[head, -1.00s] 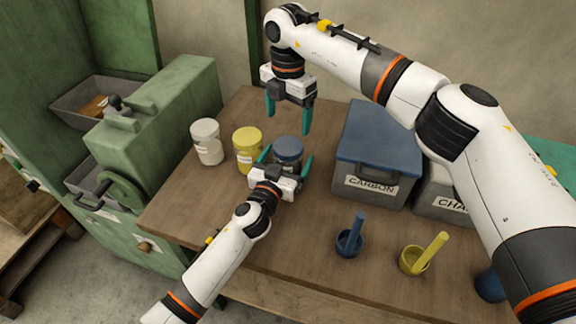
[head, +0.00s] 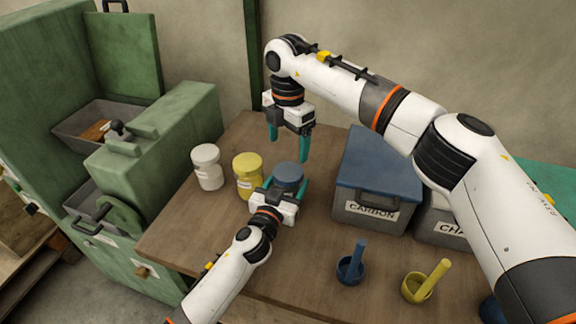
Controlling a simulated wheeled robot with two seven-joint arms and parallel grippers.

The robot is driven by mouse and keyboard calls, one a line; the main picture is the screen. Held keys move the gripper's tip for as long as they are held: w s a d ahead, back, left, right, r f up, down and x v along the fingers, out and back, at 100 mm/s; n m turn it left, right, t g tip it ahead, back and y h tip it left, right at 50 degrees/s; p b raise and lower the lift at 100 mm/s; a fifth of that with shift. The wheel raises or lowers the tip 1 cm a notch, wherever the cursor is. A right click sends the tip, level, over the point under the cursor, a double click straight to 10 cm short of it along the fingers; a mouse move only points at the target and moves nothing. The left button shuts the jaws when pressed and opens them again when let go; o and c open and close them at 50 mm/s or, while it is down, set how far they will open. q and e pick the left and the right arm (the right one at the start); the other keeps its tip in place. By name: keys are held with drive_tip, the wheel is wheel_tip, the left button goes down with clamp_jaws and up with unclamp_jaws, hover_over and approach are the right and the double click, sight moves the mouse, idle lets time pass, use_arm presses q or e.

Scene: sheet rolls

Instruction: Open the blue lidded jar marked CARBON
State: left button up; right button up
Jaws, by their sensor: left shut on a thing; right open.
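The blue lidded jar (head: 289,174) stands upright on the wooden table, at the right end of a row of jars. Its label is hidden from this view. My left gripper (head: 284,187) is shut on the jar's body from the front, with a teal finger on each side. The jar's round blue lid shows above the fingers and looks closed. My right gripper (head: 288,151) hangs above and just behind the jar, open and empty, fingers pointing down.
A yellow jar (head: 248,175) stands close left of the gripped jar, with a white jar (head: 207,167) beyond. A blue-lidded box (head: 376,180) labelled CARBON is to the right. Blue (head: 352,267) and yellow (head: 418,287) cups holding scoops stand in front. A green machine (head: 150,140) is at left.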

sight(288, 171)
drive_tip(key=shift+m, duration=1.1)
drive_tip(key=shift+f+m, duration=0.15)
drive_tip(key=shift+m, duration=0.15)
wheel_tip(288, 171, down, 8)
drive_tip(key=shift+r, duration=0.15)
